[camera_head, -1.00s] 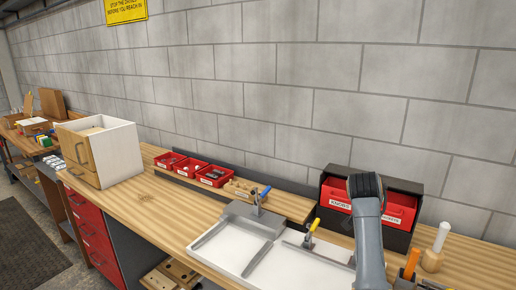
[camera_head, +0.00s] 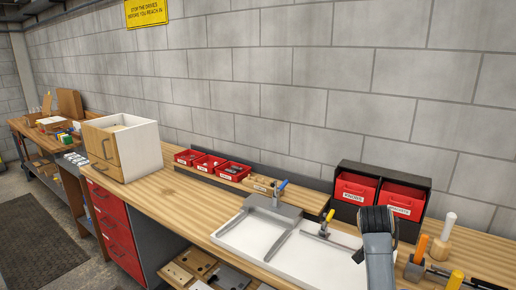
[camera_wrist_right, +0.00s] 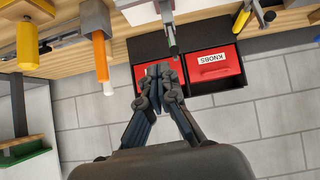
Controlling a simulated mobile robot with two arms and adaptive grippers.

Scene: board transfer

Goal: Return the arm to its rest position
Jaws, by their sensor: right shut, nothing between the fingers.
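My right arm (camera_head: 378,250) rises from the bottom edge at the right in the head view, in front of the black drawer box (camera_head: 342,212). Its fingers are not clear there. In the right wrist view my right gripper (camera_wrist_right: 159,78) has its fingertips together with nothing between them. They overlap the red drawer fronts in the picture, apparently apart from them. My left gripper is in neither view.
A white tray (camera_head: 240,238) with toggle clamps lies left of my arm. Orange and yellow handled tools (camera_head: 417,249) stand close on the right. Red bins (camera_head: 232,171) and a wooden cabinet (camera_head: 101,148) stand further left. Bare bench top lies between cabinet and tray.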

